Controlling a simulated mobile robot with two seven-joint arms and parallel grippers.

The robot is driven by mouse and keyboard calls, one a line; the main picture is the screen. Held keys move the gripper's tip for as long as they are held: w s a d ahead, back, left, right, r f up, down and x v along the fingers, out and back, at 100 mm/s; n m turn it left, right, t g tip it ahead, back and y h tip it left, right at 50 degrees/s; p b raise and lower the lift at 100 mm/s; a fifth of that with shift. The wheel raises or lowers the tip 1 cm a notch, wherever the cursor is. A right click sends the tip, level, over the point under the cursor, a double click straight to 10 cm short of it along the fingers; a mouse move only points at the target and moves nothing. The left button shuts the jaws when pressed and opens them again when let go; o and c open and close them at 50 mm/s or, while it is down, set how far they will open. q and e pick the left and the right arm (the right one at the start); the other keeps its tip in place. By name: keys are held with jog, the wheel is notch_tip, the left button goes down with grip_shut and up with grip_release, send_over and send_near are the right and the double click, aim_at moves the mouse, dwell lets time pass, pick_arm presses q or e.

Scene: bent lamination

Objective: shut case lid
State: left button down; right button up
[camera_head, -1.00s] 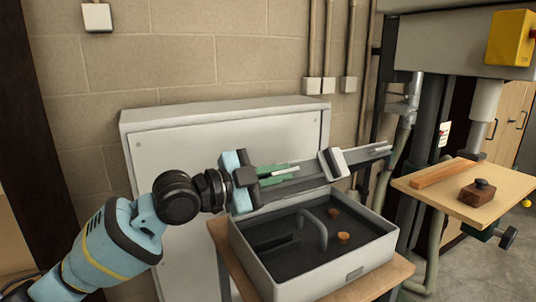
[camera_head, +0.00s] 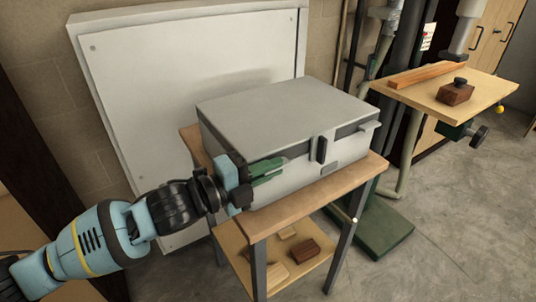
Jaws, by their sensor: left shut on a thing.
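The grey case (camera_head: 300,178) stands on a small wooden-topped stand. Its lid (camera_head: 285,110) is down over the box, and the inside is hidden. A dark latch (camera_head: 321,149) shows on the front. My left gripper (camera_head: 262,173) is at the case's front left corner, beside the lid's edge, with its green fingers pointing right along the front face. It is shut on the lid's edge, though the contact itself is hard to see. My right gripper is not in view.
The stand's wooden top (camera_head: 262,223) has a narrow free strip in front of the case. Wood blocks (camera_head: 305,250) lie on its lower shelf. A drill press table (camera_head: 440,88) with a board and a dark brown block stands at the right. A white panel (camera_head: 180,90) stands behind.

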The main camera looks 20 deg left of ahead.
pick_arm(q)
jog(key=shift+f, duration=0.35)
jog(key=shift+f, duration=0.15)
jog(key=c, duration=1.5)
grip_release()
jog(key=shift+c, duration=0.2)
jog(key=v, duration=0.8)
jog(key=shift+b, duration=0.45)
